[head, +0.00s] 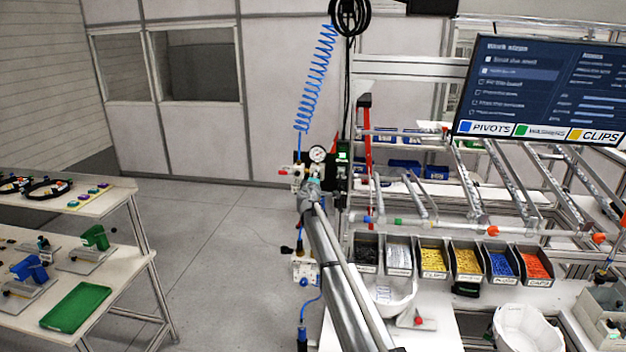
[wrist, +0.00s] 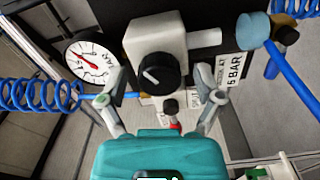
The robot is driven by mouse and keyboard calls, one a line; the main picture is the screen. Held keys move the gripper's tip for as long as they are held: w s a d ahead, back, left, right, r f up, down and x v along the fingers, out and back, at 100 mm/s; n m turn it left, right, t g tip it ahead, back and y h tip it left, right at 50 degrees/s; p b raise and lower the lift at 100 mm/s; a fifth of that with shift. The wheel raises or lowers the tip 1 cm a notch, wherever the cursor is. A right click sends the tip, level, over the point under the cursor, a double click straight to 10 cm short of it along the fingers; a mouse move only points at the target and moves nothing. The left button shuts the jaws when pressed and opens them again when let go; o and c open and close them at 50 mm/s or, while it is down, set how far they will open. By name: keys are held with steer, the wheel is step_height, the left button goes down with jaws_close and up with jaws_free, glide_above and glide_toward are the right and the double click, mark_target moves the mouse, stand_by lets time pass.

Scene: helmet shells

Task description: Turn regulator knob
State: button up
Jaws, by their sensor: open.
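The regulator knob (wrist: 152,72) is black and round with a white pointer line, on the front of a pale regulator block (wrist: 150,38). A white pressure gauge (wrist: 92,62) with a red needle is at its left; in the head view the gauge (head: 318,154) is beside the post. My gripper (wrist: 163,94) is open, one finger to each side of the knob and apart from it. My arm runs up to the regulator in the head view and hides the knob there.
A label reading 5 BAR (wrist: 236,70) is right of the knob. Blue coiled hose (wrist: 40,95) is at the left. Below the knob is a small black and red fitting (wrist: 171,108). Part bins (head: 433,262) stand right of my arm.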

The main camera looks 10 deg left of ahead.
steer(key=shift+s, duration=0.15)
steer(key=s, duration=1.1)
steer(key=shift+s+a, duration=0.2)
steer(key=shift+s, duration=0.15)
steer(key=s+d+f+m+g+h+b, duration=0.25)
steer(key=s+d+f+m+b, duration=0.2)
steer(key=d+f, duration=0.35)
steer(key=s+d+f+m+g+h+b, duration=0.25)
steer(key=s+d+f, duration=0.35)
steer(key=d, duration=0.3)
steer(key=s+d+f+m+g+h+b, duration=0.1)
steer(key=s+d+f+m+g+b, duration=0.3)
steer(key=s+d+f, duration=0.4)
steer(key=s+d+f+m+g+y+b, duration=0.1)
steer(key=s+d+f+g+y+b, duration=0.1)
steer(key=s+f, duration=0.3)
steer(key=s+d+f+m+g+y+b, duration=0.2)
steer(key=s+f+g+b, duration=0.2)
steer(key=s, duration=0.8)
steer(key=s+d+f+m+g+y+b, duration=0.1)
steer(key=s+d+f+g+y+b, duration=0.1)
steer(key=s+f, duration=0.6)
steer(key=shift+s+d+f+m+g+y+b, duration=0.15)
steer(key=shift+s+f+m+g+y+b, duration=0.3)
steer(key=shift+b, duration=0.55)
